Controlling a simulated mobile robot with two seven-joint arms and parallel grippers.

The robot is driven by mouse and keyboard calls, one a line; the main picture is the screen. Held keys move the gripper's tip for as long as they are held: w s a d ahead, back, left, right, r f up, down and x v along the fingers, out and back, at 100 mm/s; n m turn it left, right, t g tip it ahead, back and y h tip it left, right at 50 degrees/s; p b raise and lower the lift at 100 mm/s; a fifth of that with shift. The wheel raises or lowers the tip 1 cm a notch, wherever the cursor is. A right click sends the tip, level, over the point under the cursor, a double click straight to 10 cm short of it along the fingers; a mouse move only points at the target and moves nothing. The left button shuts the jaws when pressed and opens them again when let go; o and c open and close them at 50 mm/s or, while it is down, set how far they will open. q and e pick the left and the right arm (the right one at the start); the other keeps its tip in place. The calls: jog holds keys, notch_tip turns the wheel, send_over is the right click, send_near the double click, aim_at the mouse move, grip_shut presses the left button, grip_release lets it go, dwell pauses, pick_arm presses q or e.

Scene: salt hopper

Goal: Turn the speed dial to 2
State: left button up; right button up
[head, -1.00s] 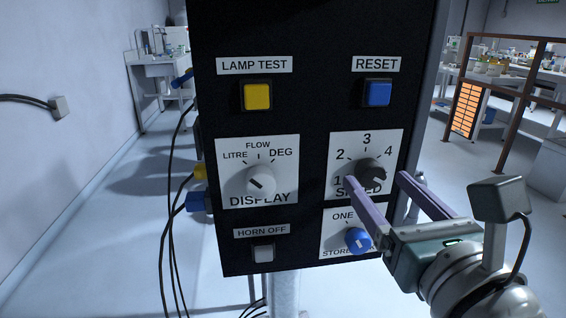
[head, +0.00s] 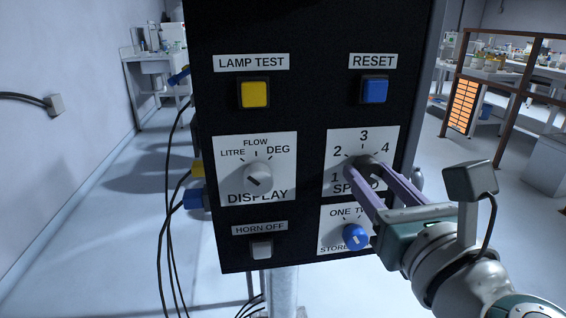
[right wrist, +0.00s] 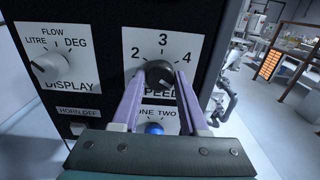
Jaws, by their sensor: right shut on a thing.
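The speed dial (head: 367,161) is a dark round knob on a white plate (head: 390,140) marked 1, 2, 3 and 4, at the right of the black panel. It also shows in the right wrist view (right wrist: 159,71). My right gripper (head: 366,169) is shut on the knob, one purple finger on each side. In the right wrist view (right wrist: 160,78) both fingers flank the knob from below. A small light mark on the knob seems to point to the lower right, but the fingers partly hide it. The lower right of the scale is hidden. My left gripper is not in view.
A blue store knob (head: 355,236) sits just below the gripper. The grey display knob (head: 258,176) is to the left, with the horn off button (head: 261,249) below it. The yellow lamp test (head: 254,94) and blue reset (head: 374,90) buttons are above.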

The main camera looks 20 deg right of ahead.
grip_shut()
